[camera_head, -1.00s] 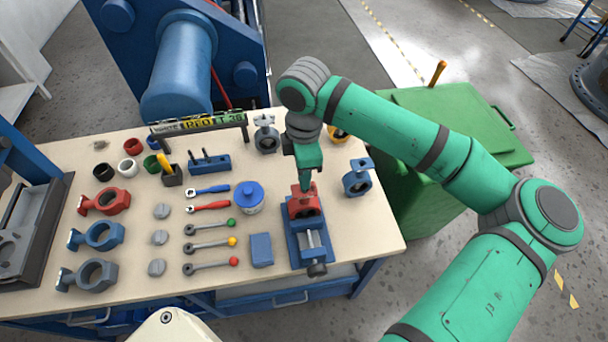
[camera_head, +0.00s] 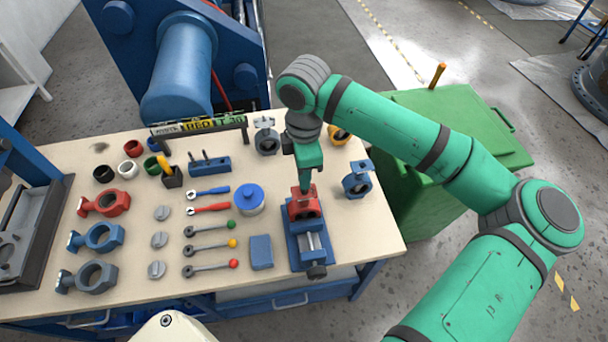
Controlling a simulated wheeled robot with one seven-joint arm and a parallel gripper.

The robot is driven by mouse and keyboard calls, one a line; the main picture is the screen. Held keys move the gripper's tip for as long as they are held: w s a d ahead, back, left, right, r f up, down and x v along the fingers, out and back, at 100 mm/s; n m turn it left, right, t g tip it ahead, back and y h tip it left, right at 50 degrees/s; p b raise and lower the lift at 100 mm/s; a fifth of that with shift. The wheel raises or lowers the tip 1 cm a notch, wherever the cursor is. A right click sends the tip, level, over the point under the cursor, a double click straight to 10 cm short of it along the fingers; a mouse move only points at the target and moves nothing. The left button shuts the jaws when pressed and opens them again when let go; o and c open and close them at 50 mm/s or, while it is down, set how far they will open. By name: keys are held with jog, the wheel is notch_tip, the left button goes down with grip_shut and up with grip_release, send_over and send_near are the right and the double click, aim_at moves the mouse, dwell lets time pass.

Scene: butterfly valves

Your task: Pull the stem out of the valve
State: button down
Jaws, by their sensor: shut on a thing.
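A red valve (camera_head: 304,208) sits in a blue vise (camera_head: 312,244) at the right part of the workbench. My gripper (camera_head: 305,187) points straight down onto the top of the red valve. It is shut on the stem at the valve's top; the stem itself is too small and too covered by the fingers to make out. I cannot tell how far the stem sits in the valve body.
A blue-lidded jar (camera_head: 249,197) and a blue block (camera_head: 261,251) stand left of the vise. A blue valve (camera_head: 357,180) stands to its right, a grey valve (camera_head: 266,138) behind. Several levers and valve bodies lie further left. A green bin (camera_head: 440,150) is beyond the bench.

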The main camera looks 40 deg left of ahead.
jog(key=shift+w+r, duration=0.1)
jog(key=shift+r, duration=1.55)
dwell(2.5)
jog(key=shift+r, duration=0.1)
jog(key=shift+r, duration=0.55)
dwell(1.4)
jog(key=shift+r, duration=2.9)
